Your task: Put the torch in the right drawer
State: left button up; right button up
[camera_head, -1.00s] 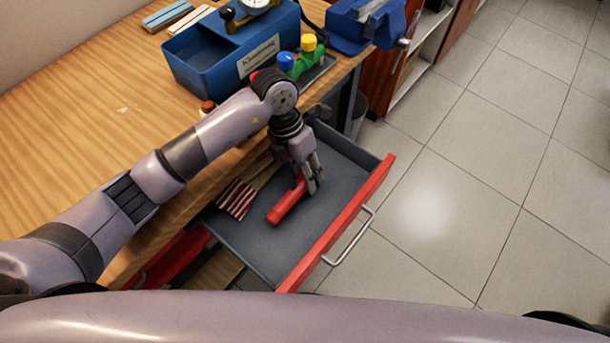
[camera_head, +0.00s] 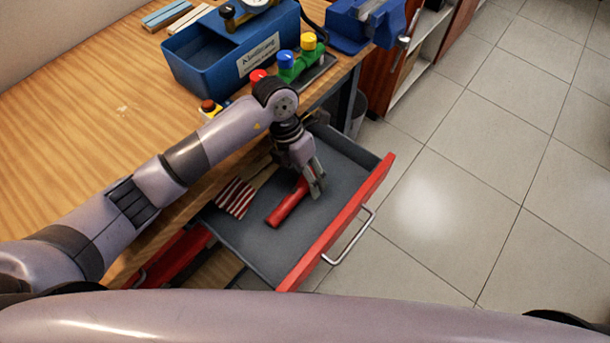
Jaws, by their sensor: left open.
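The red torch (camera_head: 287,206) lies in the open drawer (camera_head: 250,236), on its grey floor. One end of the torch is hidden by my left gripper (camera_head: 317,191). The left gripper is open and points down into the drawer, with its fingers at the far end of the torch. I cannot tell if a finger touches it. The drawer has a red front with a metal handle (camera_head: 349,237). My right gripper is not in view.
A red-and-white striped item (camera_head: 235,197) lies at the drawer's left side. On the wooden workbench (camera_head: 90,110) stand a blue toolbox (camera_head: 215,60), a blue vise (camera_head: 365,25) and green-based knobs (camera_head: 294,64). Another red drawer (camera_head: 175,258) is lower left. The tiled floor at right is clear.

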pick_arm(q)
jog(key=shift+r, duration=0.25)
jog(key=b+v, duration=0.1)
jog(key=v, duration=1)
jog(key=shift+a+r, duration=0.2)
jog(key=shift+r, duration=0.15)
jog(key=shift+r, duration=0.1)
